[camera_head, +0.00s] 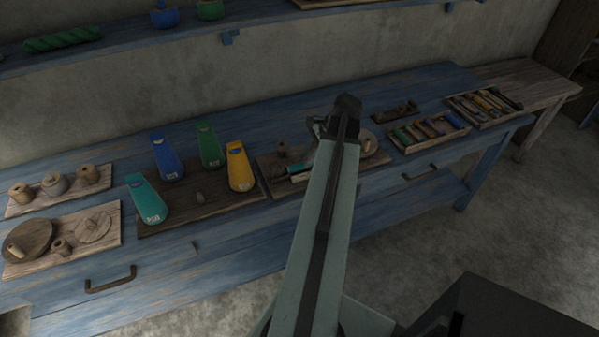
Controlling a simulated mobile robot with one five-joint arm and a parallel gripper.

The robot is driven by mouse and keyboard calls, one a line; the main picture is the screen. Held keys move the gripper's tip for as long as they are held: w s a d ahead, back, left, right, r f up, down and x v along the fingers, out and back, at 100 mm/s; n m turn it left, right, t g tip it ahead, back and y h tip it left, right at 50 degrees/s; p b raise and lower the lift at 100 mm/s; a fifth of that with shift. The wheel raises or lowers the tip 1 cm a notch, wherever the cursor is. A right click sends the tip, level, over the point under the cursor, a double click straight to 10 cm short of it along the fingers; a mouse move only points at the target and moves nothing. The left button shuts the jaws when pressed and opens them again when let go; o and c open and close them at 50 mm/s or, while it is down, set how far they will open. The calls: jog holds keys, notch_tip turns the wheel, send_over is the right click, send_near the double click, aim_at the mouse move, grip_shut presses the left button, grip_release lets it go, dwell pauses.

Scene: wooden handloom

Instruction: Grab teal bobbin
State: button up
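A teal, tapered piece with a pale label (148,200) stands at the left front of a dark board on the blue bench. A small teal-and-cream cylinder (299,172), which looks like a bobbin, lies on a wooden tray (275,183) right of that board, just left of my arm. I cannot tell for sure which of the two is the teal bobbin. My arm reaches up across the middle of the view. Part of my gripper (318,127) shows left of the arm's top, above the tray area; its fingers are mostly hidden and their opening is unclear.
Blue (167,160), green (209,147) and yellow (239,168) tapered pieces share the dark board. Two trays with several coloured cylinders (428,132) stand to the right. Boards with wooden parts (92,226) lie at left. A blue shelf (130,48) overhangs the back.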

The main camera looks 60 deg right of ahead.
aim_at(302, 164)
jog(key=b+x, duration=0.2)
jog(key=x, duration=0.1)
jog(key=shift+f, duration=0.4)
jog(key=shift+r, duration=0.2)
grip_shut()
jog(key=shift+r, duration=0.15)
notch_tip(302, 164, up, 10)
jog(key=p, duration=1)
